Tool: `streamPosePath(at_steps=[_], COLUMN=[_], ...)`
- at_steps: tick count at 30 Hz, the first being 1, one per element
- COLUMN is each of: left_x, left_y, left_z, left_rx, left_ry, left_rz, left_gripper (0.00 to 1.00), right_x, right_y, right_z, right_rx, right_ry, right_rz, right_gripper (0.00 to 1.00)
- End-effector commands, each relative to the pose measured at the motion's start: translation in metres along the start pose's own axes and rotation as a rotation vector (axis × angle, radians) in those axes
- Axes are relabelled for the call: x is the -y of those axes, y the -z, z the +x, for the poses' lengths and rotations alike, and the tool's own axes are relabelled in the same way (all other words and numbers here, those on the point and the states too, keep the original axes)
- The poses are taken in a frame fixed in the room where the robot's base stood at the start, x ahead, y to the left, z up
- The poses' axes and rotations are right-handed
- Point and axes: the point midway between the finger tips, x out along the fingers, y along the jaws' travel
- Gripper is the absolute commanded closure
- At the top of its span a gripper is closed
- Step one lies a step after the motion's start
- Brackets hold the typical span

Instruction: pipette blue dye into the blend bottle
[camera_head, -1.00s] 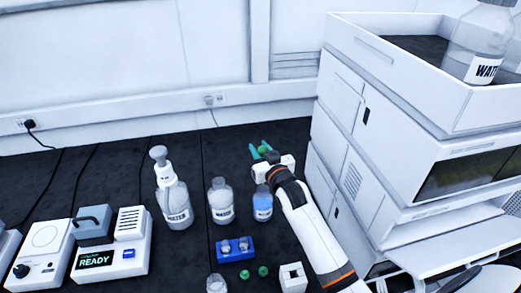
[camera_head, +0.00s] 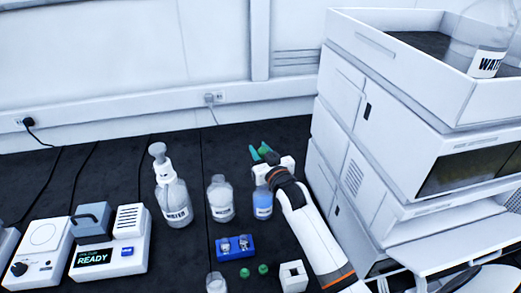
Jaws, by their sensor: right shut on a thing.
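My right gripper (camera_head: 262,152) has teal fingers and is shut on a small green thing, mostly hidden between them. It is just behind the bottle of blue liquid (camera_head: 263,206); I cannot tell its height above the bench. To the left of the blue bottle stands a clear labelled bottle (camera_head: 221,203). Another small clear vessel (camera_head: 216,284) is cut off by the bottom edge. Which one is the blend bottle cannot be read. No pipette can be made out clearly. My left gripper is not in view.
A water squirt bottle (camera_head: 173,203) stands at left. A blue rack (camera_head: 235,249) holds small vials, with two green caps (camera_head: 254,271) and a white block (camera_head: 292,277) nearby. A device reading READY (camera_head: 108,258) is at left. The chromatography stack (camera_head: 350,130) bounds the right.

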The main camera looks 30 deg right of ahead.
Motion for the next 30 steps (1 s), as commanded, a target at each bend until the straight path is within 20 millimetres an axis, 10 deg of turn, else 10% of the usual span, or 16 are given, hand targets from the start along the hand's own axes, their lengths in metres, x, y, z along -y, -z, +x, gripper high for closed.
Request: streamPosePath(at_steps=[30], left_x=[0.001], left_y=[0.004], left_z=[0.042], left_rx=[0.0], left_ry=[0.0], left_rz=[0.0], left_gripper=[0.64], right_x=[0.0], right_y=[0.064], right_z=[0.0], right_rx=[0.0], right_ry=[0.0], right_rz=[0.0], right_gripper=[1.0])
